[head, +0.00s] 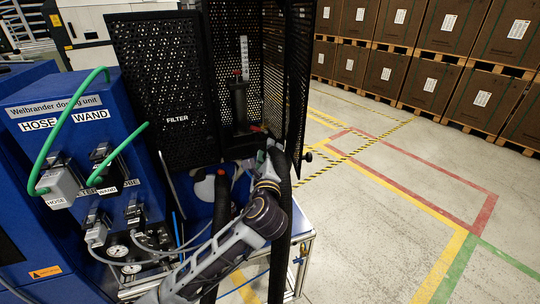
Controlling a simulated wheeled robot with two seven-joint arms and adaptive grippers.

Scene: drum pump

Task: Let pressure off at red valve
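A small red part (256,128), which may be the red valve's handle, shows low inside the black perforated enclosure (160,85) marked FILTER. A second, darker red spot (238,72) sits on an upright dark fitting (239,100) below a pale scale strip. My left arm comes up from the bottom, and its gripper (268,152) is at the enclosure's lower opening, just below and right of the small red part. The fingers are small and dark against the enclosure, so I cannot tell their opening or any contact. My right gripper is not in view.
The blue Welbrander dosing unit (95,92) with green hoses (62,128), connectors and gauges (118,250) stands at left. A thick black hose (279,255) hangs close right of my arm. Floor at right is open; boxes on pallets (430,85) line the back.

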